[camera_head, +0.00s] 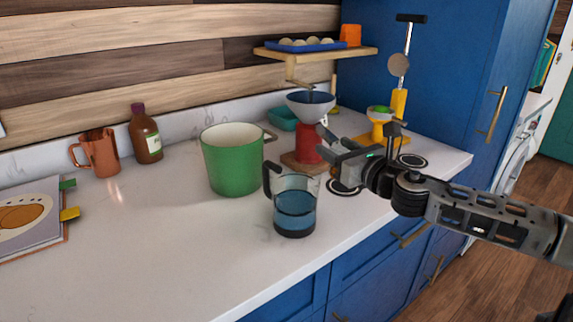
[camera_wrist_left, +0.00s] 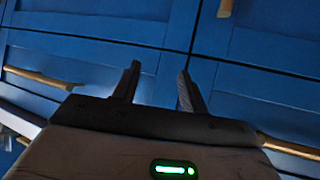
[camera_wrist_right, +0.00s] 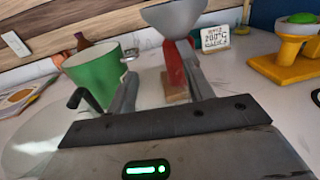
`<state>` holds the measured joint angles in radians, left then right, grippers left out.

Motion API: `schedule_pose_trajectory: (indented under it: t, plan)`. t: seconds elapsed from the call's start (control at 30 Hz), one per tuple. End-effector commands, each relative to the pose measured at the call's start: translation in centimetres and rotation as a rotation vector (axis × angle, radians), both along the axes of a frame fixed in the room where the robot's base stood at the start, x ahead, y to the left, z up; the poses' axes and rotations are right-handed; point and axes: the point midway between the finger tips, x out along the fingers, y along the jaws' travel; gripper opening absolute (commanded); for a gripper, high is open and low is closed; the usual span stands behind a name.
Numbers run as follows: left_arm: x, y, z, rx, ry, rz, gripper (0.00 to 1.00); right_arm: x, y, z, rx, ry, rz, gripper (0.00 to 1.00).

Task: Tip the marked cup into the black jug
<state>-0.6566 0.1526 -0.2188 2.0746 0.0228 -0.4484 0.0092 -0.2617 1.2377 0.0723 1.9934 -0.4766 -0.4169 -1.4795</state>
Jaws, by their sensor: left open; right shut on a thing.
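A see-through jug (camera_head: 296,215) with a black handle and blue contents stands upright near the counter's front edge. Its black handle (camera_wrist_right: 85,98) and pale body show at the lower left of the right wrist view. My right gripper (camera_head: 323,148) is just behind and right of this jug, above the counter. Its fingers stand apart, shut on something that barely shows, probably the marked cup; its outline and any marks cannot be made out. My left gripper (camera_wrist_left: 158,82) is open and empty in front of the blue cabinet fronts, outside the head view.
A green pot (camera_head: 232,165) stands left of the jug. A red grinder (camera_head: 309,142) with a wide bowl stands behind my right gripper, and a yellow scale (camera_head: 380,130) is farther right. A copper jug (camera_head: 100,155) and brown bottle (camera_head: 147,138) stand at the back left.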

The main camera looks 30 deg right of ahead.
Motion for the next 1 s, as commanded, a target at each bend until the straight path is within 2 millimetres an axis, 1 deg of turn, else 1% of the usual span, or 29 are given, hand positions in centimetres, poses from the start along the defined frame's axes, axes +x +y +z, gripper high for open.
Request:
schedule_pose_trajectory:
  t: [0.2, 0.37, 0.67, 0.7, 0.77, 0.83, 1.0]
  plan:
    - [-0.8, 0.0, -0.6, 0.000, 0.021, 0.000, 0.43, 0.0, 0.1, 0.0, -0.002, -0.001, 0.000, 0.29]
    - [-0.8, 0.0, -0.8, -0.003, 0.020, 0.000, 0.43, 0.0, 0.4, 0.1, -0.034, -0.003, 0.001, 0.29]
    - [-0.5, -0.3, -1.2, -0.022, 0.009, 0.005, 0.43, 0.0, 1.6, 0.5, -0.169, -0.008, 0.002, 0.29]
    - [-0.4, -0.3, -0.8, -0.027, 0.003, 0.007, 0.43, -0.1, 1.8, 0.9, -0.189, -0.011, 0.002, 0.29]
    - [-0.3, -0.4, 0.4, -0.026, 0.001, 0.009, 0.43, -0.1, 2.1, 2.7, -0.221, -0.012, 0.003, 0.29]
    - [-0.2, -0.3, 1.0, -0.020, -0.004, 0.009, 0.43, -0.1, 2.4, 3.7, -0.255, -0.014, 0.002, 0.29]
    - [-0.3, -0.2, 0.6, -0.007, 0.005, 0.007, 0.43, -0.1, 3.2, 5.9, -0.340, -0.016, 0.002, 0.29]
